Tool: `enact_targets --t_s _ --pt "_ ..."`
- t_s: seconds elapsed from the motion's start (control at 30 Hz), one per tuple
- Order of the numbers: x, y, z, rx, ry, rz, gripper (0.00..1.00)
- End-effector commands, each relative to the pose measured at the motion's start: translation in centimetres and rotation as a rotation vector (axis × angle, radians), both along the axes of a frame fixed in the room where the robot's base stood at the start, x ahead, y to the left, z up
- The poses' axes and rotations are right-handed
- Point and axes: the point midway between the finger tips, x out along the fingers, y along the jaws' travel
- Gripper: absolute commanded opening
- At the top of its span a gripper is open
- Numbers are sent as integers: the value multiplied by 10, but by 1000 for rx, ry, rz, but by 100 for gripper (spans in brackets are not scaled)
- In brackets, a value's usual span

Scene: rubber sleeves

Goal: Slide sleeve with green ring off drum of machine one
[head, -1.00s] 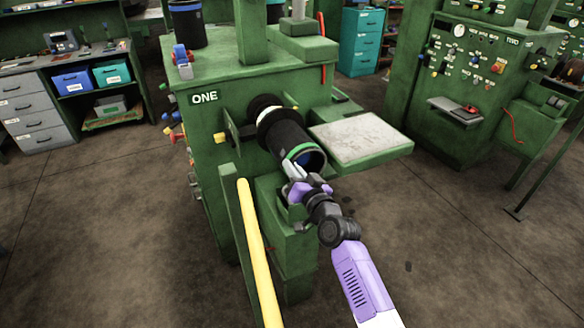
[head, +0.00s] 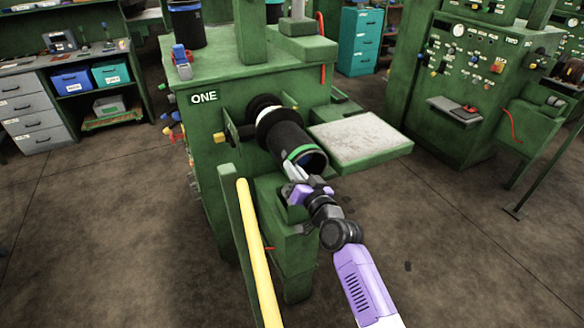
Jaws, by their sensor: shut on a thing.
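The black sleeve with a green ring (head: 287,139) sits around the drum of machine one (head: 214,137), the green machine marked ONE. The green ring is at the sleeve's near, open end, with a dark bluish inside showing. A pale flange (head: 271,119) stands behind the sleeve's far end. My gripper (head: 292,173), purple and grey, is shut on the lower near rim of the sleeve, just below the green ring. The fingertips are small in view and partly hidden at the rim.
A pale-topped tray (head: 358,137) juts out right of the sleeve. A yellow bar (head: 256,245) rises at the front left of the machine. Another dark sleeve (head: 187,24) stands on top of the machine. Machine TWO (head: 480,80) is at the right. Open floor lies in front and right.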

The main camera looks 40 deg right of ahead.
Motion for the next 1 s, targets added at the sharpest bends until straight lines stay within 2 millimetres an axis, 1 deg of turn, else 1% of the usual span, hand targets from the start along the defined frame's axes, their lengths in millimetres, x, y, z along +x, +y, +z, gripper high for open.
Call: enact_targets --t_s 0.03,0.53,0.83,0.87,0.9,0.97,1.0 --pt "-2 0 3 -3 -6 -2 0" --pt "-17 4 2 -2 -4 -2 0" --pt "-19 4 2 -2 -3 -2 0" --pt "-19 4 2 -2 -3 -2 13" --pt "-19 4 2 -2 -3 -2 21" --pt "-19 5 1 -2 -2 -1 33" --pt "-19 5 1 0 -2 -1 35"
